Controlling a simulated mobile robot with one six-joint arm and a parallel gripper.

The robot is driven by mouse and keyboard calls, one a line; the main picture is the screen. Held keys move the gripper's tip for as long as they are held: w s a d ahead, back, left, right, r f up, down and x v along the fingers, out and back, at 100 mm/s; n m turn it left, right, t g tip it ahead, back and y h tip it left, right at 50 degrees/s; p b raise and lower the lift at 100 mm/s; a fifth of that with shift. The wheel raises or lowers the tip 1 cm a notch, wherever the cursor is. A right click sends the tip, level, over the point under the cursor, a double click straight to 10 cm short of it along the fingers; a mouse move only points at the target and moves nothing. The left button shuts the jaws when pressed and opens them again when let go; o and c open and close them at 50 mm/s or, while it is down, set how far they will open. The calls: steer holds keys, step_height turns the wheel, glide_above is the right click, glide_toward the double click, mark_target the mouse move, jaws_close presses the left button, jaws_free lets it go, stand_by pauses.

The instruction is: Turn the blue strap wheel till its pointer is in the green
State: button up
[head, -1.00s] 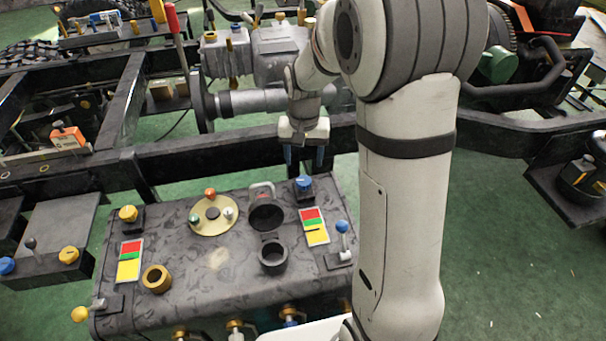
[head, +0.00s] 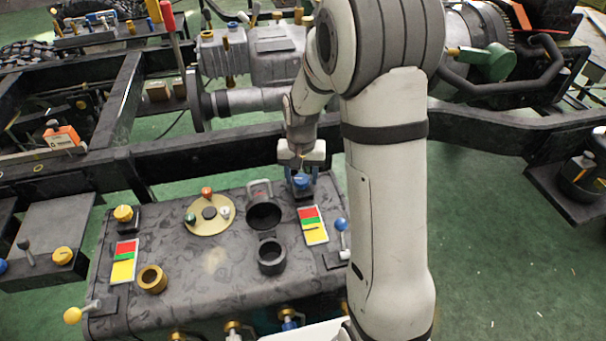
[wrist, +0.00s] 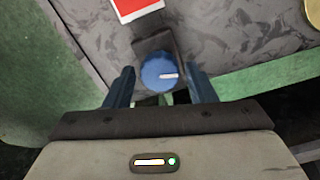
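The blue strap wheel (head: 302,181) is a small round knob on a dark mount at the back right of the dark box. In the wrist view the blue wheel (wrist: 157,71) shows a white mark toward its right side. My gripper (head: 302,174) is above and around it, open. In the wrist view my gripper (wrist: 163,76) has one blue finger on each side of the wheel, with small gaps. The gauge card (head: 313,225) in front of the wheel has red, green and yellow bands. Its dark pointer appears in the yellow, just below the green.
A blue-knobbed lever (head: 341,225) stands right of the card. Dark ring holders (head: 271,256) and a round cream plate (head: 210,228) with coloured knobs lie to the left. A yellow knob (head: 123,213) and second card (head: 124,261) are further left. A dark frame rail (head: 220,150) runs behind.

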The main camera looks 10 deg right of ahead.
steer(key=c, duration=0.8)
steer(key=shift+o, duration=0.2)
steer(key=m+p, duration=0.1)
steer(key=m, duration=0.4)
steer(key=shift+m+p, duration=0.35)
steer(key=shift+m, duration=0.05)
steer(key=m+p, duration=0.1)
steer(key=m, duration=0.4)
steer(key=shift+m, duration=0.3)
steer(key=o, duration=1)
